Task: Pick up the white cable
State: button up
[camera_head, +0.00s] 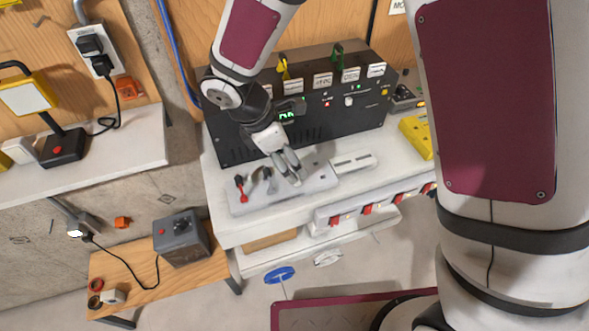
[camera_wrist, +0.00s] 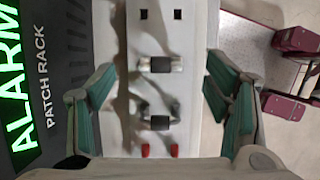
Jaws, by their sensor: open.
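The white cable appears to be the short pale piece with a dark middle band (camera_wrist: 160,65) on the light panel in the wrist view. In the head view it seems to be the greyish piece (camera_head: 268,182) just left of my fingers, small and unclear. My gripper (camera_wrist: 160,105) is open and empty, with one finger on each side of the panel. In the head view my gripper (camera_head: 290,172) is low over the panel (camera_head: 310,186).
A black patch rack (camera_head: 345,125) stands directly behind the panel. A white slotted strip (camera_head: 352,162) is to the right. A yellow box (camera_head: 417,137) sits farther right. Red switches line the bench's front. A grey box (camera_head: 181,238) stands on the low wooden bench.

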jog(key=shift+p+x, duration=0.5)
jog(key=shift+x, duration=1.7)
jog(key=c, duration=1.1)
